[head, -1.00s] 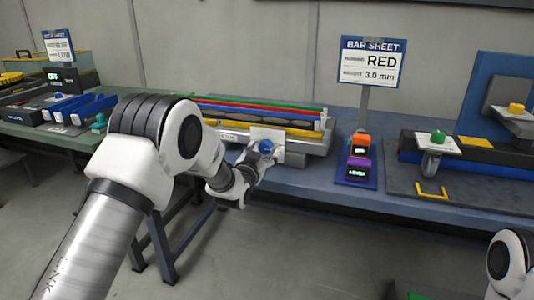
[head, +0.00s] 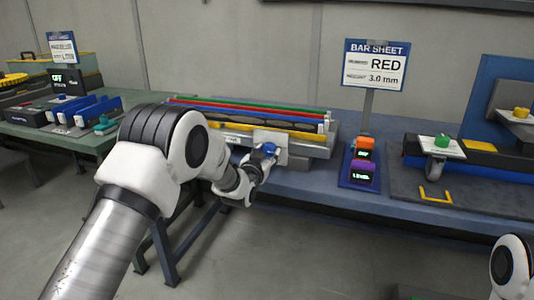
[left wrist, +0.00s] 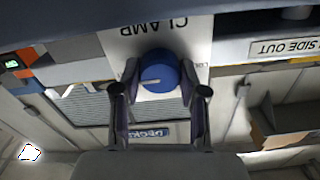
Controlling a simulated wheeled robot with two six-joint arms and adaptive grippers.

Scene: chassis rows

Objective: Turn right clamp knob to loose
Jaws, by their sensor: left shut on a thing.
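A blue clamp knob (left wrist: 159,72) with a pale pointer line sits on a white plate (left wrist: 120,42) lettered CLAMP, seen upside down in the left wrist view. In the head view the knob (head: 269,148) is on the front right of the bar rack (head: 318,150). My left gripper (left wrist: 159,80) has a finger on each side of the knob and is shut on it. In the head view the left gripper (head: 262,158) partly covers the knob and plate. The pointer line lies roughly level in the wrist view. My right gripper is not in view.
The rack holds long red, green, blue and yellow bars. A sign (head: 374,65) reading RED 3.0 mm stands behind orange and purple display blocks (head: 362,172). A fixture with a green knob (head: 442,141) stands at the right. A green table (head: 70,140) is at the left.

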